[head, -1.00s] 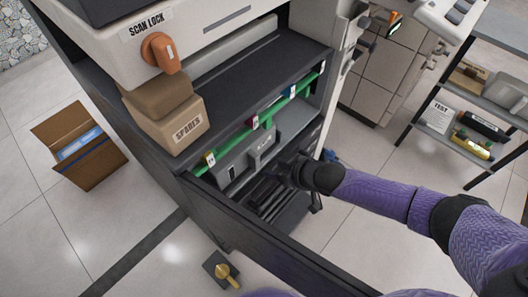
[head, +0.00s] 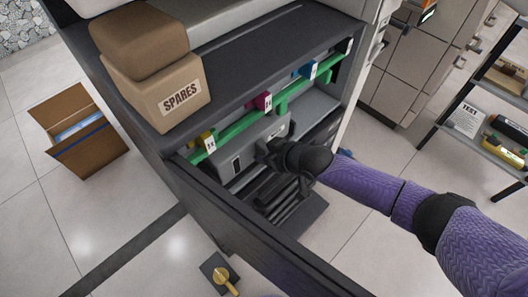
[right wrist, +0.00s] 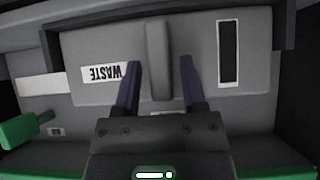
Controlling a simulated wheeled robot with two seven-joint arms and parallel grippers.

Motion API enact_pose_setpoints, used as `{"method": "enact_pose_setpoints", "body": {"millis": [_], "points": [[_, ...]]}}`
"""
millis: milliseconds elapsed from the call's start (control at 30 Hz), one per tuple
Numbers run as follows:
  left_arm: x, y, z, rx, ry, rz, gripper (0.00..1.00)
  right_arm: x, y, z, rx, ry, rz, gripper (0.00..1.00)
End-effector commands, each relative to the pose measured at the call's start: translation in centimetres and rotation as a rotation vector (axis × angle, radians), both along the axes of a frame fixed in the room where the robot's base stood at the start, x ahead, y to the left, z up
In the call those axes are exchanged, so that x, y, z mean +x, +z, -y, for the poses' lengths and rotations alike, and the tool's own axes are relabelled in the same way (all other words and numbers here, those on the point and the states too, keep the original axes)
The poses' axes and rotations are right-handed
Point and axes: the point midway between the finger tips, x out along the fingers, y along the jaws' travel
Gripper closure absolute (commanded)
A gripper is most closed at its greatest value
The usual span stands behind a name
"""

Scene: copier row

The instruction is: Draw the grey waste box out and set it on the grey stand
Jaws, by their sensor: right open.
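The grey waste box (head: 235,160) sits inside the open machine bay, below a green bar. In the right wrist view its front (right wrist: 190,45) shows an upside-down WASTE label, a dark upright slot and a raised grey grip (right wrist: 158,60). My right gripper (head: 268,150) is at the front of the box. In the right wrist view its two fingers (right wrist: 162,80) are apart, one on each side of the grip, with gaps showing. My left gripper is not in view. I cannot make out a grey stand in these views.
The green bar (head: 225,134) crosses coloured cartridges above the box. The open dark door (head: 240,228) stands in front, left of my right arm. A SPARES box (head: 160,92) rests on the machine. An open carton (head: 88,150) and a yellow-handled dark block (head: 220,275) are on the floor.

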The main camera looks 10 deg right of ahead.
Motion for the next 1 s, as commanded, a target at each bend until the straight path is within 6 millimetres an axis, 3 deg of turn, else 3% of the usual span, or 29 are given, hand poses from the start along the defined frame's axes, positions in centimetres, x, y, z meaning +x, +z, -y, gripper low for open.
{"method": "enact_pose_setpoints", "body": {"millis": [67, 567, 1000], "points": [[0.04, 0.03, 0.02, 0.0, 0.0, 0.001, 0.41, 0.0, 0.06, 0.0, 0.001, 0.0, 0.001, 0.47], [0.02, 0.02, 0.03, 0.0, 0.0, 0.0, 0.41, -0.03, 0.03, 0.0, 0.0, 0.0, 0.0, 0.99], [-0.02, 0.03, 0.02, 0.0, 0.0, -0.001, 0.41, -0.04, 0.01, 0.02, 0.0, 0.0, 0.0, 1.0]]}}
